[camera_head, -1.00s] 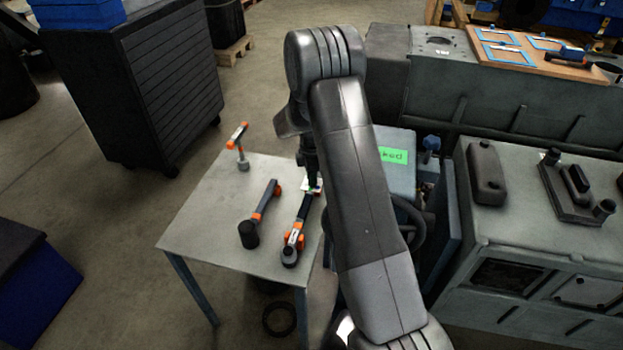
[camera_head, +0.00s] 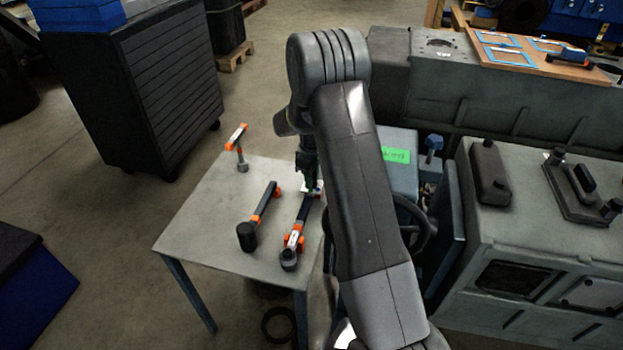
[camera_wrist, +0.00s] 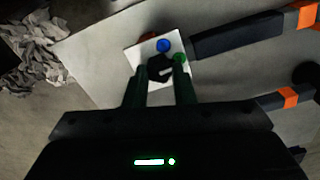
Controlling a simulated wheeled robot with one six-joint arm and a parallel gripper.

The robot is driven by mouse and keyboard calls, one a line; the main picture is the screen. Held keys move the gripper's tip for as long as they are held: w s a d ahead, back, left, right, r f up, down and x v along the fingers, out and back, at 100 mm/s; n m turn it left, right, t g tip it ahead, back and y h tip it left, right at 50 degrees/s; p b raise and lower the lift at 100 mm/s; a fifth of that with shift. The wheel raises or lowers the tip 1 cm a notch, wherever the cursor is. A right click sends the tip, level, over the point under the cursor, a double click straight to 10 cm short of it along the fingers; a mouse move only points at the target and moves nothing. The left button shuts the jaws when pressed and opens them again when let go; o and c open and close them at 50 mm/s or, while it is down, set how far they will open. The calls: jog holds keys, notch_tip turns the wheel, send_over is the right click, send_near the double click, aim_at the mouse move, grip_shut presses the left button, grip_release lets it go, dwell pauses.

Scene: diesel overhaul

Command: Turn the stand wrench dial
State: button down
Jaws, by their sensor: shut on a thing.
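The stand wrench (camera_head: 297,232) lies on the small grey table, a dark bar with orange parts and a round dark head at its near end. In the wrist view its dark bar (camera_wrist: 240,37) runs off to the right from a white plate (camera_wrist: 139,54). A small dark dial (camera_wrist: 159,67) sits on the plate. My gripper (camera_wrist: 160,75) is shut on the dial, with one green finger at each side. In the head view my gripper (camera_head: 311,188) is at the wrench's far end.
A mallet (camera_head: 259,217) with orange bands lies left of the wrench, and a T-handled tool (camera_head: 238,146) stands at the table's (camera_head: 200,215) far left. A handwheel (camera_head: 421,225) and grey machinery (camera_head: 520,250) are close on the right.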

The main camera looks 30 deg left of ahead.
jog(key=shift+m, duration=0.3)
jog(key=c, duration=1.2)
grip_release()
notch_tip(320, 180, up, 14)
jog(key=shift+f, duration=0.1)
notch_tip(320, 180, down, 14)
jog(key=shift+r, duration=0.1)
